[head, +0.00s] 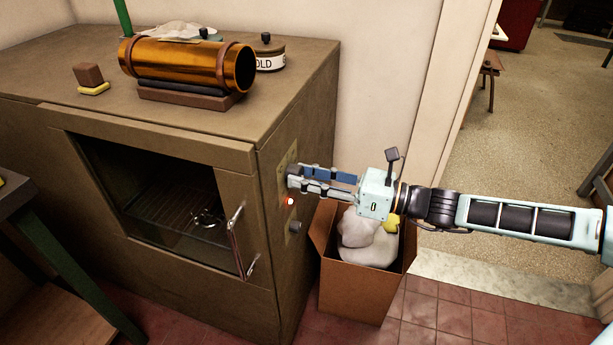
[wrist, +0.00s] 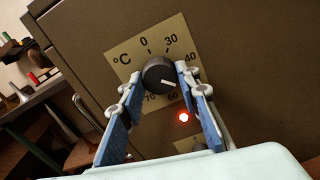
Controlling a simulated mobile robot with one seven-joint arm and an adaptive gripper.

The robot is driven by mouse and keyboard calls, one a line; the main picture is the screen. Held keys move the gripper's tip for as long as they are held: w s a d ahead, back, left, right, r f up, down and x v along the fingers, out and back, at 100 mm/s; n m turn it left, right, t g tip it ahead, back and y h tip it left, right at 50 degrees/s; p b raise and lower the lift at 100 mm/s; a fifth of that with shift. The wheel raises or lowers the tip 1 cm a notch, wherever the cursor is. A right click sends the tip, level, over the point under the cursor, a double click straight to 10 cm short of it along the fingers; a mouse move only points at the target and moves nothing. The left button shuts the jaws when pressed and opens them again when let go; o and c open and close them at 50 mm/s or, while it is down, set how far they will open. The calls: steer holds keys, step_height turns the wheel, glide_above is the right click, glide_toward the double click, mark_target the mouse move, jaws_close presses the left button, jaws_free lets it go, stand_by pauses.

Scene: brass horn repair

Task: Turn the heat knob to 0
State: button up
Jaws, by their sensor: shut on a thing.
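The heat knob (wrist: 158,72) is a round dark knob on a tan dial plate (wrist: 122,52) on the brown oven's side panel. The plate reads °C, with 0 at the top, then 30, 40, 60 and 70 clockwise; part of the scale is hidden by my fingers. The knob's white pointer line aims to the lower right, between 40 and 60. My gripper (wrist: 161,74) has its two blue-padded fingers on either side of the knob, shut on it. In the head view my gripper (head: 293,179) reaches the panel from the right and mostly hides the knob.
A red lamp (head: 291,202) glows below the dial, with a second dark knob (head: 295,227) under it. A cardboard box (head: 350,292) of white bundles stands below my arm. The oven door (head: 236,243) is at the left. An amber cylinder (head: 180,62) lies on the oven top.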

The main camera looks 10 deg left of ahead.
steer(key=n+p, duration=0.2)
steer(key=n, duration=0.1)
steer(key=shift+r, duration=0.15)
steer(key=n+p, duration=0.3)
steer(key=n, duration=0.4)
steer(key=shift+n+b, duration=1.6)
steer(key=shift+n, duration=6.8)
